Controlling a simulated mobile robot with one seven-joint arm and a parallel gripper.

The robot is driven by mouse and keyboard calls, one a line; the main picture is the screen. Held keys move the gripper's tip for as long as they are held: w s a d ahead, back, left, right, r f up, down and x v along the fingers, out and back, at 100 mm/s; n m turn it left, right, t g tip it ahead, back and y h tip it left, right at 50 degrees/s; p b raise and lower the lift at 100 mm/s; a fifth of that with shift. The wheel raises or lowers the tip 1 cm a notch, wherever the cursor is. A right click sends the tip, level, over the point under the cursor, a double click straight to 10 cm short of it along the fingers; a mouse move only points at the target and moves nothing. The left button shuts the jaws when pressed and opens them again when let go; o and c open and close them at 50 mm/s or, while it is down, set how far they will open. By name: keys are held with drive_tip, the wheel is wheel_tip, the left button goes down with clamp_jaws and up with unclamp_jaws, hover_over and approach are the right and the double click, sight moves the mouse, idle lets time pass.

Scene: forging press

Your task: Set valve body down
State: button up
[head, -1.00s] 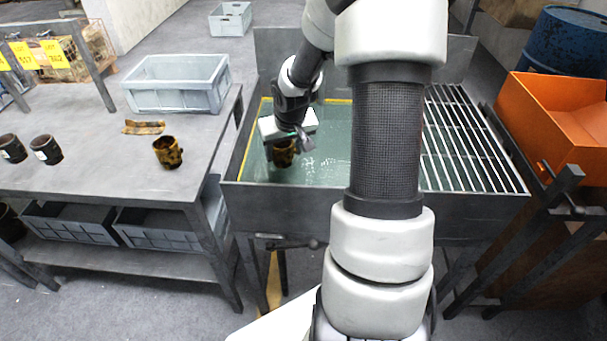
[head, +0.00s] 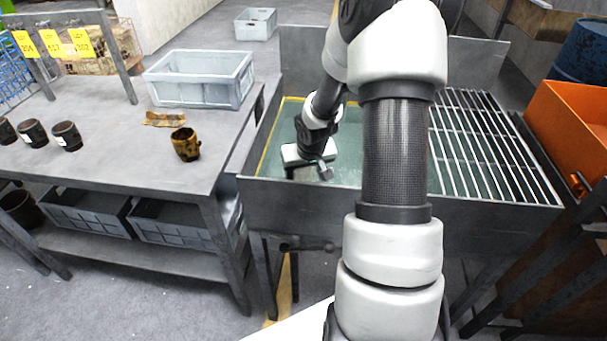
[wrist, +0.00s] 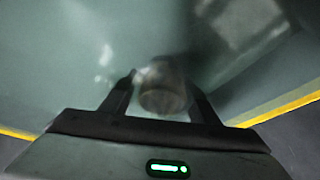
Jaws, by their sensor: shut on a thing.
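In the wrist view, my gripper (wrist: 160,98) is shut on a valve body (wrist: 163,88), a round brownish piece that looks blurred between the two dark fingers. In the head view, my gripper (head: 308,158) is low inside the green-floored tank (head: 345,172), near its left side. The held piece is hidden there behind the gripper and the tank's front wall. Whether the piece touches the tank floor or liquid cannot be told. Another valve body (head: 186,145), yellow-brown, stands on the table to the left.
A metal grating (head: 490,140) covers the tank's right part. The grey table (head: 110,160) holds a blue-grey crate (head: 200,80), a brown flat piece (head: 165,119) and several dark cups (head: 66,136). An orange bin (head: 570,125) stands at right.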

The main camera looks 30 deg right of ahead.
drive_tip(key=o, duration=1.4)
drive_tip(key=shift+r+p, duration=0.3)
drive_tip(key=shift+p, duration=0.05)
drive_tip(key=p+v, duration=0.4)
drive_tip(key=v, duration=0.7)
drive_tip(key=shift+s+a+r+p, duration=0.1)
drive_tip(key=shift+s+r+p, duration=0.05)
drive_tip(key=shift+r+p, duration=0.2)
